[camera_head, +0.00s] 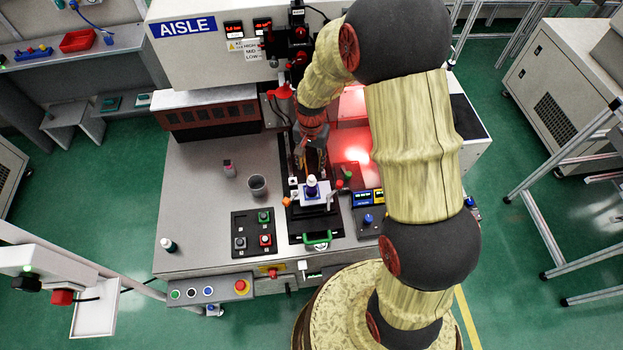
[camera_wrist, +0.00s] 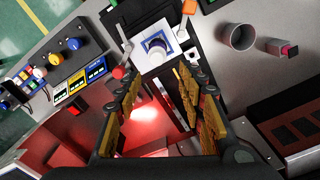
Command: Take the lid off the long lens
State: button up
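A lens-like cylinder (camera_head: 312,187) with a dark blue-purple body and pale top stands upright on a white plate (camera_head: 322,200) in the central fixture. In the wrist view the cylinder (camera_wrist: 157,50) appears beyond my fingertips, its white end facing my gripper. I cannot tell where its lid begins. Another small dark cylinder with a white top (camera_head: 168,245) stands at the table's front left corner; I cannot tell which is the long lens. My gripper (camera_head: 312,152) is behind the fixture cylinder, apart from it. In the wrist view my gripper (camera_wrist: 160,88) has its fingers spread, with nothing between them.
A grey cup (camera_head: 258,185) and a small grey, pink-topped object (camera_head: 228,169) stand left of the fixture. A button panel (camera_head: 253,235) lies front left, and a blue-knob panel (camera_head: 369,220) to the right. A machine housing (camera_head: 215,45) rises behind. The left tabletop is mostly clear.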

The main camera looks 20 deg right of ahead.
aim_at(312, 177)
jog(key=f, duration=0.2)
jog(key=s+f, duration=0.1)
jog(key=f, duration=0.2)
jog(key=shift+a+f+b, duration=0.1)
jog(key=shift+a+b, duration=0.05)
jog(key=shift+b, duration=0.15)
jog(key=shift+f, duration=0.55)
jog(key=shift+c, duration=0.9)
jog(key=c, duration=0.6)
